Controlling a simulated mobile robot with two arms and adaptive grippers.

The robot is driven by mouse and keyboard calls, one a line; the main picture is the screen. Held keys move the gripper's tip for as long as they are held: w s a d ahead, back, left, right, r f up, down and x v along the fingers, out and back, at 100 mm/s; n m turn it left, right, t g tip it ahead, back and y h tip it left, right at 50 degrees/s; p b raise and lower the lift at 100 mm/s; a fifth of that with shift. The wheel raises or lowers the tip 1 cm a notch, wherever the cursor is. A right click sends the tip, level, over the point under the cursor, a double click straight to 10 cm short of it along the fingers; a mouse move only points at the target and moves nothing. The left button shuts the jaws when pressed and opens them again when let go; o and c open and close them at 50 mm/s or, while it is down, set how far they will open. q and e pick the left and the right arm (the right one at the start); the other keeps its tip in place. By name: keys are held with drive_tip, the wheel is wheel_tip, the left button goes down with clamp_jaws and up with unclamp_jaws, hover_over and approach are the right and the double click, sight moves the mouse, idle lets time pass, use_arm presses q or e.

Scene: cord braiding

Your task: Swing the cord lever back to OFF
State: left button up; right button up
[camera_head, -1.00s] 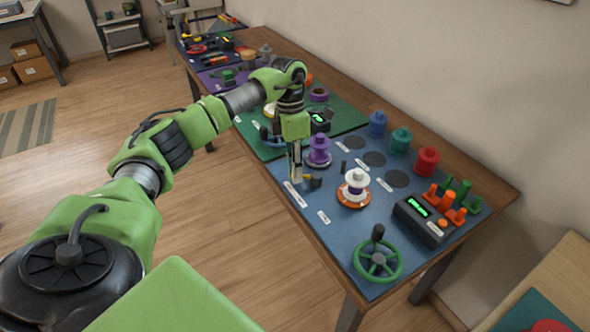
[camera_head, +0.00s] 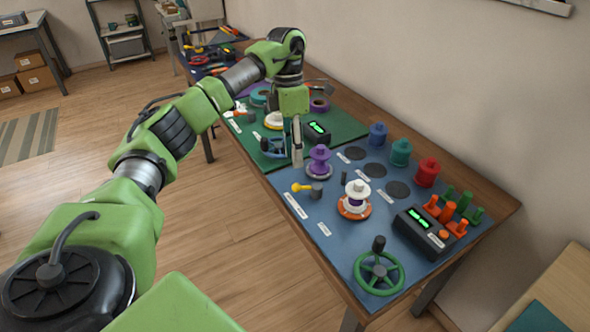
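The cord lever, with a yellow knob (camera_head: 298,187) and a short dark base (camera_head: 316,191), sits near the front edge of the blue mat. Its yellow arm points left in the picture, above a long white label (camera_head: 296,205). My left gripper (camera_head: 297,160) points down, above and beyond the lever, and looks apart from it. It hangs left of the purple spool, near where the green and blue mats meet. Nothing shows held in its fingers, but their gap is seen edge-on and I cannot tell how wide it is. My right gripper is out of view.
A purple spool (camera_head: 319,161) and a white spool on an orange base (camera_head: 355,199) stand close to the lever. A black box with a green display (camera_head: 420,228), a green handwheel (camera_head: 379,272) and a red spool (camera_head: 427,169) are farther right.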

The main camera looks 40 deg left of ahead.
use_arm(q)
drive_tip(key=shift+w+a+r, duration=0.1)
drive_tip(key=shift+a+r, duration=0.05)
drive_tip(key=shift+r, duration=0.7)
drive_tip(key=shift+w+a+r, duration=0.1)
drive_tip(key=shift+r, duration=0.75)
drive_tip(key=shift+f, duration=0.1)
